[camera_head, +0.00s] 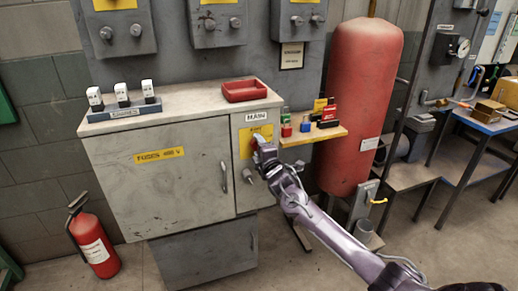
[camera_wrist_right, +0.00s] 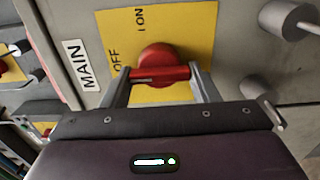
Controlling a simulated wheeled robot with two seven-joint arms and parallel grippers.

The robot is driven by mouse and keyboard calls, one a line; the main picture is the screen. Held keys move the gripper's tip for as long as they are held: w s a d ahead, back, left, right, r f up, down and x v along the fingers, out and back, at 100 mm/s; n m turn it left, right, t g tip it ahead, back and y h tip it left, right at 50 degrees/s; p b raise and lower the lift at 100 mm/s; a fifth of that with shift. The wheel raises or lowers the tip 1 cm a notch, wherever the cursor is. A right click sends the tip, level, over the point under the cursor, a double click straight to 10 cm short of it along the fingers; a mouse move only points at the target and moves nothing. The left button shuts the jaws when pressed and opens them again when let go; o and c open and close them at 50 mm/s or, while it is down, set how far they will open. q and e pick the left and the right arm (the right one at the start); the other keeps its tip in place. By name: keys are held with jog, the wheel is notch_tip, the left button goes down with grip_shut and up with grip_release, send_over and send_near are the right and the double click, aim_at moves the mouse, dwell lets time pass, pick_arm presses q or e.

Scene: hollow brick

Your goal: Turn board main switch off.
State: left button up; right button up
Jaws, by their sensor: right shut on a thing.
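The board's main switch is a red rotary knob (camera_wrist_right: 157,56) with a red bar handle, on a yellow plate (camera_wrist_right: 205,35) marked "OFF" and "I ON". The "MAIN" label (camera_wrist_right: 77,66) is beside the plate in the right wrist view and above it in the head view (camera_head: 256,116). My right gripper (camera_wrist_right: 160,76) is shut on the red handle, one finger at each side. In the head view my right gripper (camera_head: 263,150) covers the knob, and part of the yellow plate (camera_head: 246,138) shows. Which mark the handle points to, I cannot tell. My left gripper is out of view.
A grey fuse cabinet (camera_head: 160,190) is left of the switch panel, with a red tray (camera_head: 246,91) on top. A wooden shelf (camera_head: 318,136) with padlocks and small items juts out close on the right. A red tank (camera_head: 362,100) stands further right, and an extinguisher (camera_head: 94,245) lower left.

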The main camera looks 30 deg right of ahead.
jog(key=shift+f, duration=0.1)
jog(key=o, duration=0.7)
jog(key=shift+v, duration=3.9)
